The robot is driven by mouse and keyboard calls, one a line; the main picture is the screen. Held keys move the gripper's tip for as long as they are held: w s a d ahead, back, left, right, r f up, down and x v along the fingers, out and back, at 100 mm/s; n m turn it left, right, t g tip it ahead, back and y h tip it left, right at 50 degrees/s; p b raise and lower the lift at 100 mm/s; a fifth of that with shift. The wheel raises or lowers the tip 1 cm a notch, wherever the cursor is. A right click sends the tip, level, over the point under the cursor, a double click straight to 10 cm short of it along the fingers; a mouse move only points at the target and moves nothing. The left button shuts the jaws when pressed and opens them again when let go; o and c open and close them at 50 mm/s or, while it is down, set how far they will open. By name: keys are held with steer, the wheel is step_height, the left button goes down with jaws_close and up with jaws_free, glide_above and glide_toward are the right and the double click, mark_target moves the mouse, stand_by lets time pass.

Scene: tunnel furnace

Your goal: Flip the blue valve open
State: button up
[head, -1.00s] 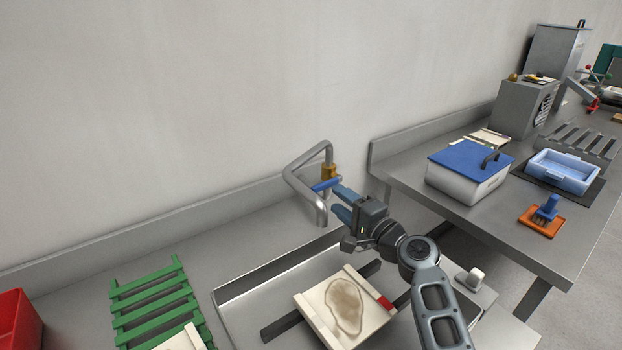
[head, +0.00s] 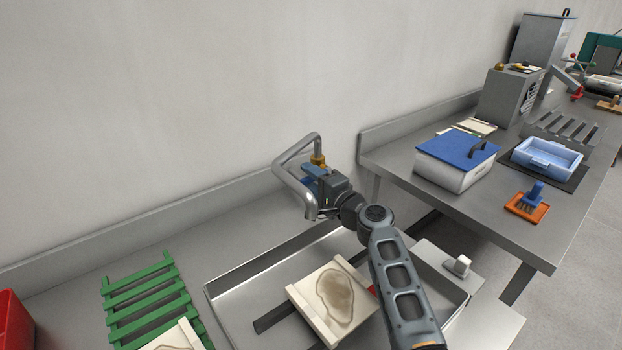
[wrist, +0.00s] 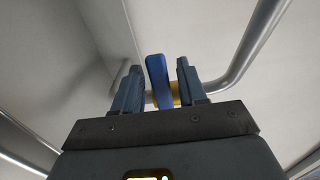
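The blue valve handle (wrist: 158,84) stands between my two gripper fingers in the wrist view, with a gap on each side, wider on the right. My gripper (wrist: 158,88) is open around it. A brass valve body (wrist: 176,93) sits behind the handle on the grey bent pipe (wrist: 248,55). In the head view my gripper (head: 312,182) is at the pipe (head: 292,158), just below the brass fitting (head: 318,160). There my gripper covers most of the handle, and the fingertips are hard to make out.
A green rack (head: 145,300) stands to the left. On the right table are a blue-lidded box (head: 452,172) and a light blue tub (head: 545,160). The wall rises behind the pipe.

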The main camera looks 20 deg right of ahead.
jaws_close()
stand_by(0.3)
